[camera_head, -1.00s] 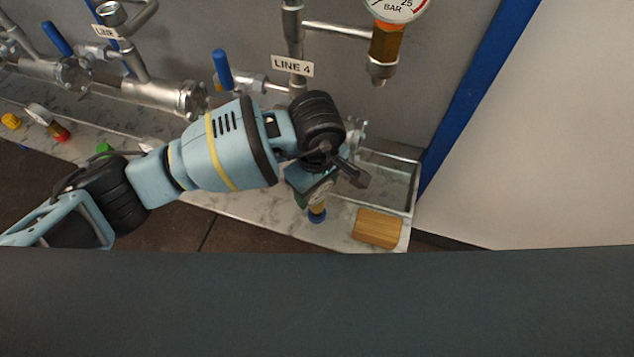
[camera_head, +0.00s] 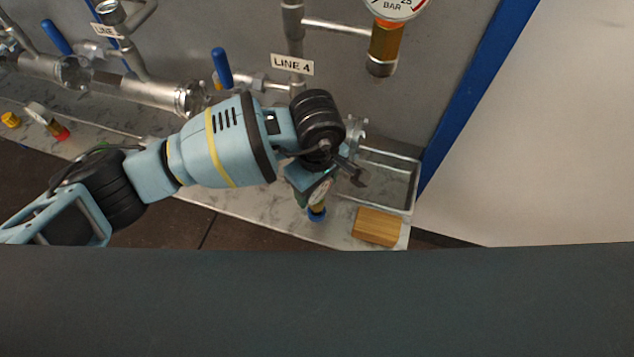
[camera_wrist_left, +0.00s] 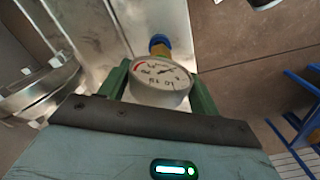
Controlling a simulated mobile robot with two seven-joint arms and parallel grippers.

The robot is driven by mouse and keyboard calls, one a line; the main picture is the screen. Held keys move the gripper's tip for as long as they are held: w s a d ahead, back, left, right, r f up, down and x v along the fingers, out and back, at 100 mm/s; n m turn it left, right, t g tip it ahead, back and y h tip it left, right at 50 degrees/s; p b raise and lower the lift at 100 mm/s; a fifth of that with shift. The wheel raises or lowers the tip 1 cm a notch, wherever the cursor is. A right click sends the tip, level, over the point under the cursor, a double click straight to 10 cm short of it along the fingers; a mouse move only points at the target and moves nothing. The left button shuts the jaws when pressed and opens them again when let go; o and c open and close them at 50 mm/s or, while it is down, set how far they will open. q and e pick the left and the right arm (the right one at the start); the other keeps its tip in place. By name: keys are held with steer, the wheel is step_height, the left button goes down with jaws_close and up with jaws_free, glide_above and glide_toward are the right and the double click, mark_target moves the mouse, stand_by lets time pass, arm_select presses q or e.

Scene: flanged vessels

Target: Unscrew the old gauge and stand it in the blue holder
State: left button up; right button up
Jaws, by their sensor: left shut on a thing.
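My left gripper (camera_head: 309,199) is over the front of the marble bench and shut on a round white gauge (camera_head: 319,192). In the left wrist view, the gauge (camera_wrist_left: 159,82) sits between the two green fingers of my left gripper (camera_wrist_left: 160,88), its dial facing the camera. Its brass stem points away to a blue piece, which looks like the blue holder (camera_wrist_left: 159,41); it shows below the gauge in the head view (camera_head: 317,214). I cannot tell how deep the stem sits in it. Another gauge (camera_head: 396,8) is on the LINE 4 pipe. My right gripper is not in view.
A blue-handled valve (camera_head: 221,68) and pipes line the back wall.

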arm_select(q)
steer(key=shift+f, duration=0.15)
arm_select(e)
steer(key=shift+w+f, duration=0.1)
arm_select(q)
steer(key=shift+f, duration=0.35)
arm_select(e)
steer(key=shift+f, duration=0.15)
arm_select(q)
steer(key=shift+f+b, duration=0.1)
steer(key=shift+b, duration=0.2)
steer(key=shift+f, duration=0.45)
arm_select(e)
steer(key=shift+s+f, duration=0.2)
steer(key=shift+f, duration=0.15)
arm_select(q)
steer(key=shift+f+b, duration=0.3)
steer(key=shift+b, duration=0.05)
steer(key=o, duration=1.3)
steer(key=shift+c, duration=0.2)
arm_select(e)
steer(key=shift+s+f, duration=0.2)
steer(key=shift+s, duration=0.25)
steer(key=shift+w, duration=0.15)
